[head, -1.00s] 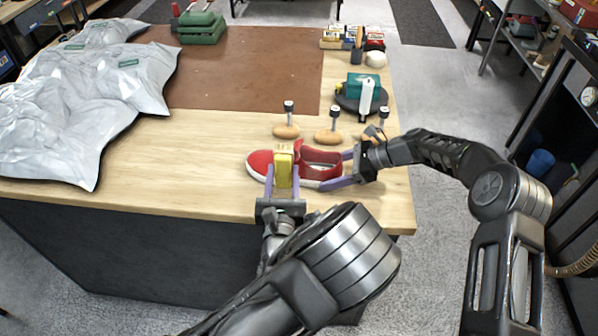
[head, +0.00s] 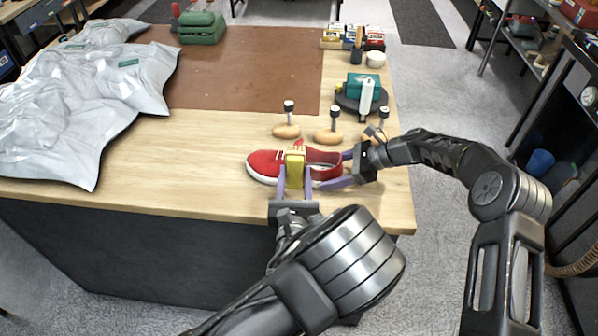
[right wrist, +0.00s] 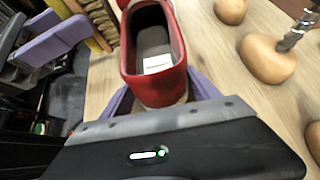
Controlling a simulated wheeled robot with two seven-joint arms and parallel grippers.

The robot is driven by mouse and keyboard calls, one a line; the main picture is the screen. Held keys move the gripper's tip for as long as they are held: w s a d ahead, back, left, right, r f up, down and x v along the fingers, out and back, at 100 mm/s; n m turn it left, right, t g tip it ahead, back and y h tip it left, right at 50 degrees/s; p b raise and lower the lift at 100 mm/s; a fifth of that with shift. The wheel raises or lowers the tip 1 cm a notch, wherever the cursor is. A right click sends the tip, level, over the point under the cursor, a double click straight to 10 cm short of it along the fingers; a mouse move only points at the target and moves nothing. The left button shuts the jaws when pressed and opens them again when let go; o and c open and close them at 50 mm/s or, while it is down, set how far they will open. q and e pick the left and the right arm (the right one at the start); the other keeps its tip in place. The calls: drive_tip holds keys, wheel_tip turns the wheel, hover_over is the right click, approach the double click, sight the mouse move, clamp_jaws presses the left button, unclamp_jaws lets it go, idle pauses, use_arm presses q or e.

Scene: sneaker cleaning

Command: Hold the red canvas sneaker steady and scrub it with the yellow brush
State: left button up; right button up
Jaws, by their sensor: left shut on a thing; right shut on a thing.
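The red canvas sneaker (head: 265,164) lies on the wooden table with its toe to the left. It also shows in the right wrist view (right wrist: 153,85), heel nearest the camera. My right gripper (head: 338,168) comes from the right and is shut on the sneaker's heel. My left gripper (head: 294,182) is shut on the yellow brush (head: 295,168) at the near side of the sneaker, covering its middle. In the right wrist view the brush's bristles (right wrist: 98,22) are beside the sneaker; I cannot tell whether they touch it.
Several wooden shoe-tree pieces (head: 286,131) lie just behind the sneaker. A dark round stand with a green box (head: 361,85) is further back. Crumpled grey bags (head: 75,115) cover the table's left side. The wood (head: 160,178) left of the sneaker is clear.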

use_arm(q)
drive_tip(key=shift+d, duration=0.5)
use_arm(e)
drive_tip(key=shift+s+f, duration=0.1)
use_arm(q)
drive_tip(key=shift+w, duration=0.2)
drive_tip(key=d, duration=0.3)
drive_tip(key=shift+s+d, duration=0.2)
drive_tip(key=shift+d, duration=0.2)
idle(0.3)
drive_tip(key=s, duration=0.3)
drive_tip(key=s+r, duration=0.1)
drive_tip(key=s, duration=0.1)
drive_tip(key=shift+a, duration=0.25)
drive_tip(key=shift+a, duration=0.1)
